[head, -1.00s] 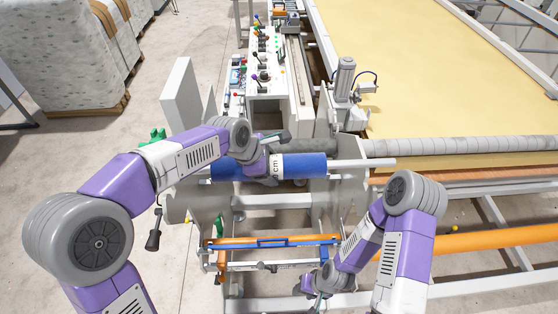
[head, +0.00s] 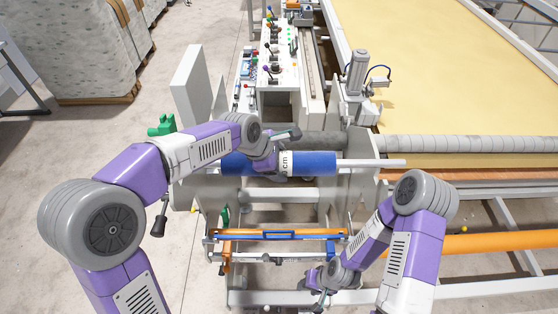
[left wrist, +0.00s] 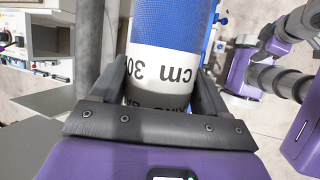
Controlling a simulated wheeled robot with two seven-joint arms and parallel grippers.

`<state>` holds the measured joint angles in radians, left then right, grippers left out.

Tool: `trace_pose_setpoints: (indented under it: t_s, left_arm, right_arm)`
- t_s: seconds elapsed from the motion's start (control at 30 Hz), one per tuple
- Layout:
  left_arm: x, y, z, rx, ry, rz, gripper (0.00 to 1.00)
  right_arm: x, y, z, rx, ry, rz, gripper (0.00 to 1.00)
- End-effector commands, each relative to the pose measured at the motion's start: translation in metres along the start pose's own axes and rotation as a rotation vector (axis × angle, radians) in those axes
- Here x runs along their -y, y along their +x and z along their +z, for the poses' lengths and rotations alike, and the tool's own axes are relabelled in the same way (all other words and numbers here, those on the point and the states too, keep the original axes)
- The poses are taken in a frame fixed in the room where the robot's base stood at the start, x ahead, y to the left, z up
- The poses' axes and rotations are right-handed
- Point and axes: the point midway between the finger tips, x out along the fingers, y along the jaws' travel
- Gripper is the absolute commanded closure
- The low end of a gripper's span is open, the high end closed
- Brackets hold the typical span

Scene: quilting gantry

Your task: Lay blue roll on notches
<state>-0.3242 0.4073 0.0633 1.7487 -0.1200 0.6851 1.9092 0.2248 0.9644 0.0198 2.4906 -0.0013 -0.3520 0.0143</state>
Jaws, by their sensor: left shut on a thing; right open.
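The blue roll (head: 312,164) lies crosswise in the head view, with a white band marked "cm" and a pale shaft (head: 385,163) sticking out to the right. My left gripper (head: 272,166) is shut on it near the middle. In the left wrist view, its fingers (left wrist: 165,75) straddle the roll (left wrist: 175,22) at the printed band. The roll is over the stand's left side plate (head: 190,192) and right side plate (head: 354,190). The notches are hard to make out, and I cannot tell whether the shaft touches them. My right gripper (head: 318,284) is open and empty, low near the stand's front.
A dark grey roller (head: 325,143) runs just behind the blue roll. An orange bar with a blue handle (head: 292,235) spans the stand in front. A control console (head: 280,72) stands behind, and the yellow quilting bed (head: 440,65) fills the right.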

Motion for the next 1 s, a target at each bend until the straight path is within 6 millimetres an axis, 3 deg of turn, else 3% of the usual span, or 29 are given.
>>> trace_pose_setpoints:
  t_s: [1.0]
  left_arm:
    - [0.020,0.057,-0.024,0.002,0.001,0.004,0.80]
  right_arm:
    - [-0.017,0.045,-0.002,0.000,0.000,0.000,0.57]
